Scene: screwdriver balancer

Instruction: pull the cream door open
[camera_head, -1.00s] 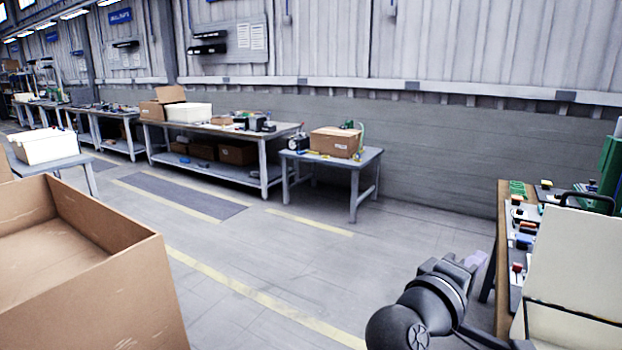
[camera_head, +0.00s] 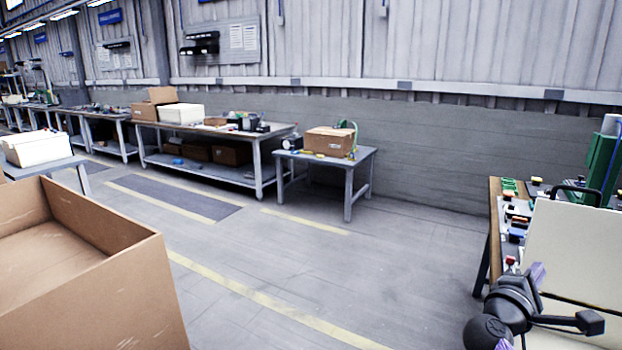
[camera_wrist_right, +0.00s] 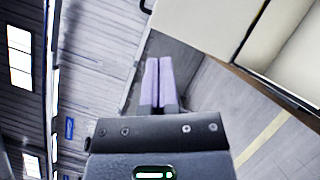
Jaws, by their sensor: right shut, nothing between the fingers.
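A cream panel (camera_head: 578,248), which I take to be the cream door, stands at the right edge of the head view. A dark handle (camera_head: 582,191) shows at its top. My right gripper (camera_head: 538,274) is shut and empty, its purple fingers in front of the panel's left part in the picture; I cannot tell whether they touch it. In the right wrist view the shut fingers (camera_wrist_right: 158,84) point up, with the cream panel (camera_wrist_right: 205,25) beyond them and an open-looking cream box (camera_wrist_right: 300,60) to its right. My left gripper is not in view.
A wooden-topped bench (camera_head: 495,215) with several small parts and a green machine (camera_head: 600,160) stands behind the panel. A large open cardboard box (camera_head: 90,270) fills the lower left. Grey floor (camera_head: 330,270) lies clear between. Tables line the wall.

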